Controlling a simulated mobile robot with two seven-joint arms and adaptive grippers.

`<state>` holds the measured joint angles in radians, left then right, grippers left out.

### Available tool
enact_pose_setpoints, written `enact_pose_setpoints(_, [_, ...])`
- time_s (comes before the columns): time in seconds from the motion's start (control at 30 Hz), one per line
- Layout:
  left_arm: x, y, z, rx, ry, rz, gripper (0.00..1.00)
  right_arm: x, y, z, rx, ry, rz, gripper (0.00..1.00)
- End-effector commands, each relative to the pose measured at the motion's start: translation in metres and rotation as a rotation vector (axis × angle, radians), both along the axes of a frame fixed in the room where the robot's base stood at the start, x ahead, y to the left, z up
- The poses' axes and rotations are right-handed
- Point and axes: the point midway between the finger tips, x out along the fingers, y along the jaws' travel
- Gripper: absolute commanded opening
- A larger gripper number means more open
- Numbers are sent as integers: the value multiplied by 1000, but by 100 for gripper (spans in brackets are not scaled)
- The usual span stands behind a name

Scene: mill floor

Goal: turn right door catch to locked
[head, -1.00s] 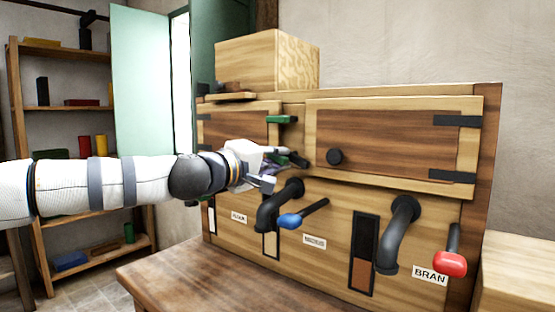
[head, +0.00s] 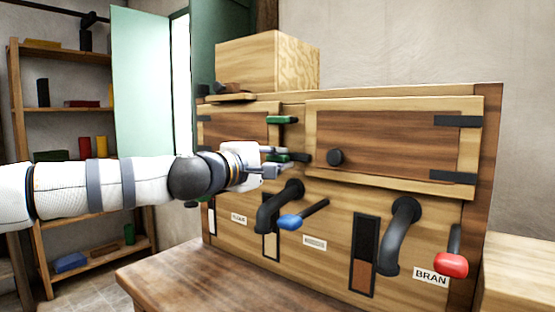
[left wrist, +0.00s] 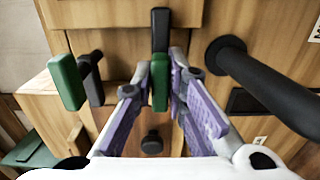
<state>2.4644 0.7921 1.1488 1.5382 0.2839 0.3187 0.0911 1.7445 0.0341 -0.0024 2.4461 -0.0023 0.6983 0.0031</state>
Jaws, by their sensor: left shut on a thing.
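The cabinet has a left door (head: 239,131) and a right door (head: 390,140) with a round dark knob. Two green-handled catches sit between them. The upper catch (head: 283,119) lies level; it is also at left in the left wrist view (left wrist: 66,82). My left gripper (head: 280,155) is shut on the green handle of the lower catch, beside the right door. In the left wrist view that catch's handle (left wrist: 160,84) is between my fingers, its dark bar (left wrist: 160,28) in line beyond it. In the head view the bar looks about level. My right gripper is not in view.
Dark spouts (head: 280,205) and (head: 400,235) stick out below the doors, with a blue-tipped lever (head: 290,221) and a red-tipped lever (head: 451,264). A wooden box (head: 250,62) stands on the cabinet. A brown tabletop (head: 200,285) is in front.

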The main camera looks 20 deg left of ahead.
Motion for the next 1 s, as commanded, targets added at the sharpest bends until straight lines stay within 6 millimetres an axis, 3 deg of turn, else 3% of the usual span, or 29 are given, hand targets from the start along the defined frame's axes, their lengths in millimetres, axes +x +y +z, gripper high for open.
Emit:
enact_pose_setpoints(0.17, [0, -1, -2, 0, 3, -4, 0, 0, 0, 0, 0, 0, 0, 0])
enact_pose_setpoints(0.2, [0, -1, -2, 0, 3, -4, 20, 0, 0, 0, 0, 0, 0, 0])
enact_pose_setpoints(0.27, [0, -1, -2, 0, 3, -4, 32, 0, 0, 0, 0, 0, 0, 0])
enact_pose_setpoints(0.6, [-4, 1, 0, 0, 1, -1, 32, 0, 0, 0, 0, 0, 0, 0])
enact_pose_setpoints(0.67, [-13, 5, 0, 0, 0, 0, 32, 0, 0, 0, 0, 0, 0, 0])
enact_pose_setpoints(1.0, [-94, 34, 1, -2, 0, -1, 32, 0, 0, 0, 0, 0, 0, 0])
